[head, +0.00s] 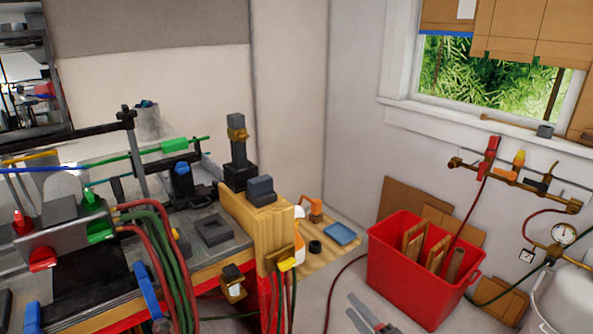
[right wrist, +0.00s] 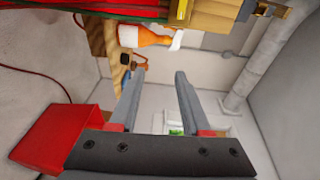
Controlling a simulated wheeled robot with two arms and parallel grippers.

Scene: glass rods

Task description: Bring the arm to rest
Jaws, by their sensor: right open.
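My right gripper (head: 351,304) shows at the bottom of the head view, low in front of the red bin. Its two grey fingers are apart, and nothing is between them. In the right wrist view the fingers (right wrist: 160,73) are also spread and empty, clear of the bench and the orange-and-white bottle. My left gripper is not in view. The rest of my right arm is mostly cut off by the bottom edge of the head view.
A red bin (head: 405,277) with wooden pieces stands right of the workbench. The bench (head: 215,256) carries burners, hoses and a green rod (head: 120,158). A small shelf holds a blue tray (head: 341,233). Valves and a gauge (head: 563,234) line the right wall.

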